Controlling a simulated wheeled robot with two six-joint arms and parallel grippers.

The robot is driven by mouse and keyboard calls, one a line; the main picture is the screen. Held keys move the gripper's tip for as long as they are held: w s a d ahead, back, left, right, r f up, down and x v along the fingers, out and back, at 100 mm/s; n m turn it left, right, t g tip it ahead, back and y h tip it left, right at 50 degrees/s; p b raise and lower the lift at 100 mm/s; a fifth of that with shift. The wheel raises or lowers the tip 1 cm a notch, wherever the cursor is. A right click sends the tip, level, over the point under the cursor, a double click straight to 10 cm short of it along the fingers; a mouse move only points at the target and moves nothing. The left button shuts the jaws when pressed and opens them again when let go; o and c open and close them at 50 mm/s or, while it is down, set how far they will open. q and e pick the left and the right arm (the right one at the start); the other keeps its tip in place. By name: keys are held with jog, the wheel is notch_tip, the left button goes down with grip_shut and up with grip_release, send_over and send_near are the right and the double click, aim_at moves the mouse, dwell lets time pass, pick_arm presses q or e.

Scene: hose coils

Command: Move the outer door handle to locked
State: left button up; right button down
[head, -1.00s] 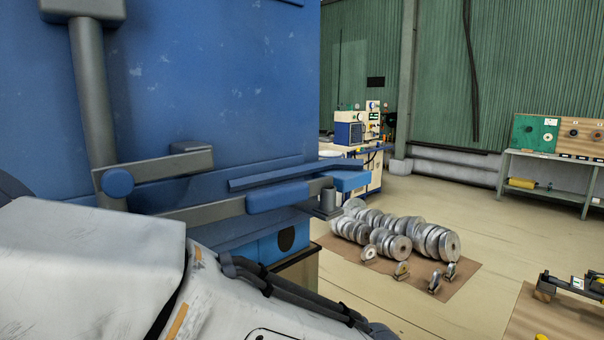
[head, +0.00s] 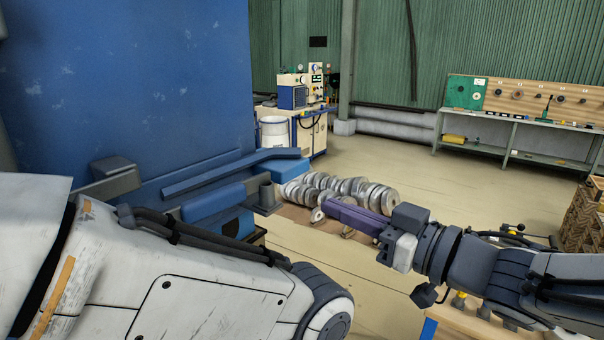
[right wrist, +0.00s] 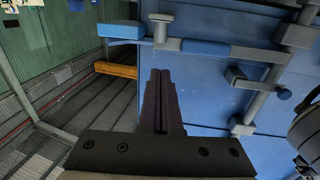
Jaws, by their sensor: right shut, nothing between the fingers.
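The door handle, with a blue grip sleeve (head: 212,203) on a grey lever, sticks out along the blue door (head: 125,90) at left in the head view. In the right wrist view its blue sleeve (right wrist: 205,48) is near the top, joined to a grey bar (right wrist: 278,75) at right. A grey post with a round cap (right wrist: 160,28) stands at the handle's free end; I cannot tell whether they touch. My right gripper (head: 338,210) is shut and empty, its purple fingers pointing toward the door, apart from the handle. My left gripper is out of view.
A grey bracket (head: 116,178) and a long blue bar (head: 230,172) stick out beside the handle. Silver coils (head: 345,190) lie on the floor behind my right fingers. A machine bench (head: 312,130) and a shelf bench (head: 520,135) stand farther back.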

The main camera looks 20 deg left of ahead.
aim_at(262, 177)
jog(key=p+x, duration=0.2)
jog(key=x, duration=0.4)
jog(key=p+x, duration=0.1)
jog(key=x, duration=0.5)
jog(key=shift+a+r+p, duration=0.2)
jog(key=shift+a+p, duration=0.15)
jog(key=shift+a, duration=0.05)
jog(key=shift+w+a+f, duration=0.15)
jog(key=shift+w+a, duration=0.1)
jog(key=shift+a, duration=0.25)
